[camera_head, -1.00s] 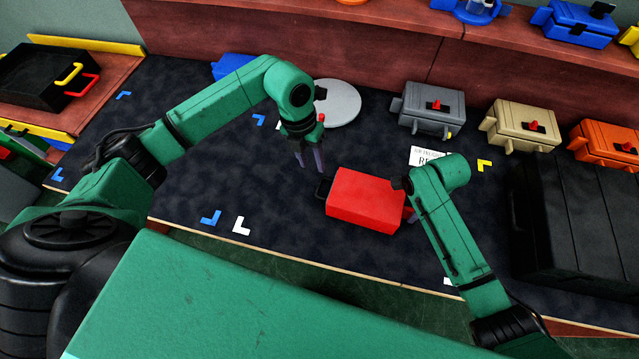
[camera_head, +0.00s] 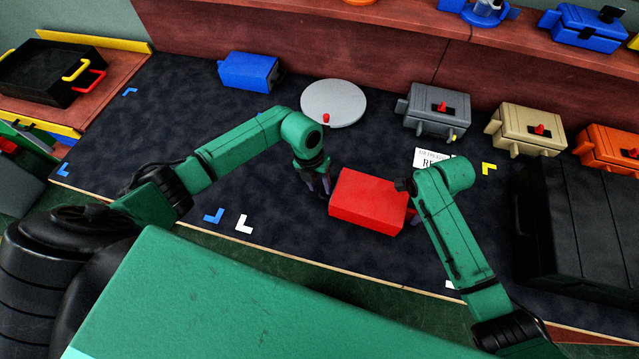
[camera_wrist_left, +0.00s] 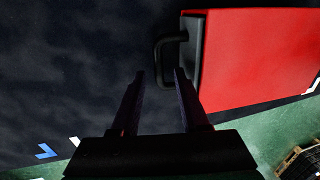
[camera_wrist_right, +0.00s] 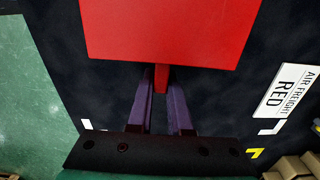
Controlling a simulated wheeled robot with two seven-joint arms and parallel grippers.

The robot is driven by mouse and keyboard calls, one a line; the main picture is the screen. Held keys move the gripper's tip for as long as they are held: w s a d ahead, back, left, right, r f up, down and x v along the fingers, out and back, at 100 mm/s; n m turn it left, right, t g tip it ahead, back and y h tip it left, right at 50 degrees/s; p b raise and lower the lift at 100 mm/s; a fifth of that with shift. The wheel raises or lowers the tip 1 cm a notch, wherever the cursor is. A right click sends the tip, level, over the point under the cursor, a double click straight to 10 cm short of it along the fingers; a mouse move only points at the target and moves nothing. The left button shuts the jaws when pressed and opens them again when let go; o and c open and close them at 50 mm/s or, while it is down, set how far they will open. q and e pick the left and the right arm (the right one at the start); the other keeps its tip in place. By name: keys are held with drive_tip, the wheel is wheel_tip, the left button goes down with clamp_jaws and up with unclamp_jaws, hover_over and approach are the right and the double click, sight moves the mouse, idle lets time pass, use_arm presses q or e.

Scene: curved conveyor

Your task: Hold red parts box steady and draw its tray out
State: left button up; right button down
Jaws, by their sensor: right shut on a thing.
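The red parts box (camera_head: 368,200) sits on the dark mat in the middle of the head view. In the left wrist view the box (camera_wrist_left: 255,58) has a dark tray front with a black loop handle (camera_wrist_left: 165,62) on its left end. My left gripper (camera_head: 321,191) is at that end; in its wrist view the fingers (camera_wrist_left: 158,78) are apart, close to the handle, with nothing clearly between them. My right gripper (camera_wrist_right: 162,88) is shut on a red tab (camera_wrist_right: 161,78) that sticks out of the box's other end. In the head view the right fingers are mostly hidden by the arm.
A grey disc (camera_head: 334,103) with a small red knob lies behind the box. A label (camera_head: 432,160) reading RED lies behind my right arm. A blue box (camera_head: 248,72) and a grey box (camera_head: 437,110) stand farther back. A large black case (camera_head: 575,225) stands at right.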

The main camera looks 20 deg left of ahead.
use_arm(q)
clamp_jaws()
drive_tip(key=shift+r, duration=0.1)
idle(1.2)
